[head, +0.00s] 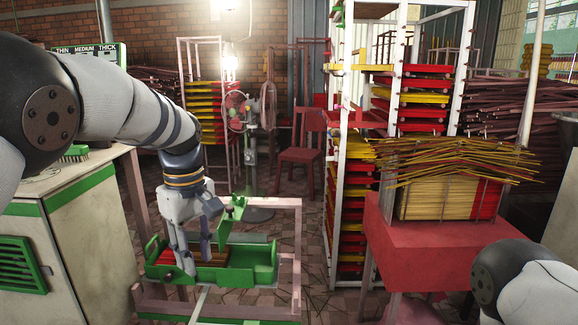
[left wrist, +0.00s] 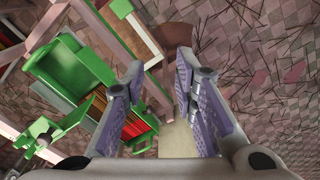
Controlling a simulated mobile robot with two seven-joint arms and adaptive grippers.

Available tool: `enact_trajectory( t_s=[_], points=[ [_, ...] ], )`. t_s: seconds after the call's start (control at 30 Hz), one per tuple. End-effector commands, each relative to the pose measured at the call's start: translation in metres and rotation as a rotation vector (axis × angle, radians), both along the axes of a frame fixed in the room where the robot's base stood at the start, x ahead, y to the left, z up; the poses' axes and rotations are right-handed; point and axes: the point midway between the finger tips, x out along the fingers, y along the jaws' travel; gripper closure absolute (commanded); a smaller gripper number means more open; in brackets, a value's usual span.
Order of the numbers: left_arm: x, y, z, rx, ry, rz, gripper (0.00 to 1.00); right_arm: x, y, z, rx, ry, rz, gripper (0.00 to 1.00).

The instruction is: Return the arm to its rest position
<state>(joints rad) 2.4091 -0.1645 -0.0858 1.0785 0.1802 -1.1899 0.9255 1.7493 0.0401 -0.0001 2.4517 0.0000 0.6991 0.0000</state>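My left gripper (head: 202,250) hangs from my left arm, pointing down over the green extruder tray (head: 262,268). In the left wrist view the left gripper (left wrist: 162,75) has its two fingers apart with nothing between them. Red and dark incense sticks (head: 211,254) lie in the tray beside the fingers; they also show in the left wrist view (left wrist: 140,122). I cannot tell whether a finger touches the tray. My right arm shows only in part at the lower right of the head view, and its gripper is out of view.
A cream and green cabinet (head: 85,240) stands at the left. A white rack (head: 345,150) with red and yellow trays stands right of centre. A red table (head: 425,235) holds a crate of yellow sticks (head: 440,195). A red chair (head: 303,145) and a fan (head: 240,112) are behind.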

Motion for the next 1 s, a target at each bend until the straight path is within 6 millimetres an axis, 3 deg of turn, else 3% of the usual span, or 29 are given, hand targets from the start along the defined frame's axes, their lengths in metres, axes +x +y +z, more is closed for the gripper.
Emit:
enact_trajectory(
  t_s=[0.03, 0.13, 0.23, 0.3, 0.37, 0.43, 0.5, 0.6, 0.7, 0.8, 1.0],
  points=[
    [-0.008, 0.008, -0.037, 0.001, 0.026, -0.025, 0.74, 0.001, 0.000, -0.001, 0.000, -0.001, 0.000, 0.60],
    [-0.030, 0.023, -0.108, 0.009, 0.046, -0.106, 0.74, 0.001, 0.000, -0.001, 0.000, -0.003, 0.000, 0.60],
    [-0.074, 0.039, -0.184, 0.016, 0.072, -0.214, 0.74, 0.001, 0.000, -0.001, 0.000, -0.002, 0.000, 0.60],
    [-0.119, 0.049, -0.234, 0.018, 0.092, -0.305, 0.74, 0.001, 0.000, -0.001, 0.000, -0.001, 0.000, 0.60],
    [-0.167, 0.056, -0.271, 0.015, 0.111, -0.395, 0.74, 0.001, 0.000, -0.001, 0.000, -0.001, 0.000, 0.60],
    [-0.229, 0.060, -0.302, 0.003, 0.130, -0.505, 0.74, 0.001, 0.000, -0.001, 0.000, -0.001, 0.000, 0.60],
    [-0.291, 0.062, -0.318, -0.014, 0.144, -0.613, 0.74, 0.001, 0.000, -0.001, 0.000, -0.001, 0.000, 0.60],
    [-0.364, 0.059, -0.319, -0.046, 0.153, -0.747, 0.74, 0.001, 0.000, -0.001, 0.000, -0.002, 0.000, 0.60],
    [-0.407, 0.055, -0.309, -0.071, 0.149, -0.834, 0.74, 0.001, 0.000, -0.001, 0.000, -0.002, 0.000, 0.60],
    [-0.425, 0.053, -0.302, -0.083, 0.142, -0.874, 0.74, 0.001, 0.000, -0.001, 0.000, -0.002, 0.000, 0.60],
    [-0.426, 0.053, -0.302, -0.081, 0.138, -0.882, 0.74, 0.001, 0.000, -0.001, 0.000, -0.002, 0.000, 0.60]
  ],
)
